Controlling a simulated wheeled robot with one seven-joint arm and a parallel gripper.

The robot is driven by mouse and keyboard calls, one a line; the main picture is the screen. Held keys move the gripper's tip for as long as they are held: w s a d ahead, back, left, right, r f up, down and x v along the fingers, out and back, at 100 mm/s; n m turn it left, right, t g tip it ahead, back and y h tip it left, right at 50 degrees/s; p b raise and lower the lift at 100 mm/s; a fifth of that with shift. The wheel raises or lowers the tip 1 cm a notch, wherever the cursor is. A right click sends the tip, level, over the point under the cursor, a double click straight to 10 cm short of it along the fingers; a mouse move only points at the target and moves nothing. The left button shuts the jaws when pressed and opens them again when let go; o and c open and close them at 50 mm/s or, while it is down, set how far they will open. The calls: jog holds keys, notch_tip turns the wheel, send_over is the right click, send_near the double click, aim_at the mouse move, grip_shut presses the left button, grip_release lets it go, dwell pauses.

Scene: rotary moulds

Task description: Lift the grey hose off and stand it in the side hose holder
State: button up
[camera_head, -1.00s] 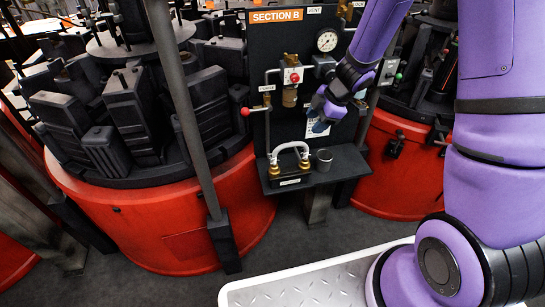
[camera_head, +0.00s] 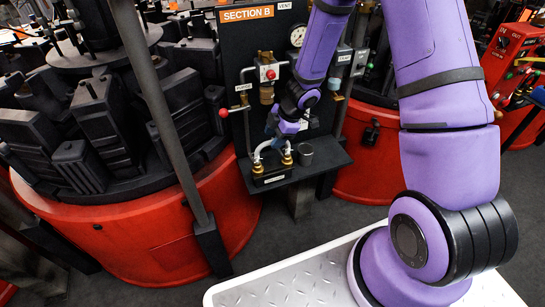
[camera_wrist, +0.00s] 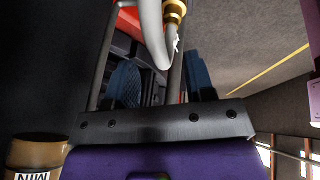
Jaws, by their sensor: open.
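The grey hose (camera_head: 262,147) arches between two brass fittings on a black block on the shelf of the Section B panel. My gripper (camera_head: 277,133) is just above it and hides part of the arch. In the wrist view my open gripper (camera_wrist: 162,78) has its two blue-padded fingers apart. The hose (camera_wrist: 153,32) shows between them in the picture, with a brass fitting (camera_wrist: 175,10) at its end. I cannot tell whether a finger touches it. The side hose holder looks to be the grey cup (camera_head: 306,155) on the shelf, right of the fittings.
In the wrist view a brass cylinder (camera_wrist: 38,152) is near at lower left. Red mould machines (camera_head: 150,235) flank the panel.

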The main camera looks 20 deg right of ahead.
aim_at(271, 141)
jog(key=shift+x, duration=1.65)
jog(key=shift+s, duration=0.1)
grip_shut()
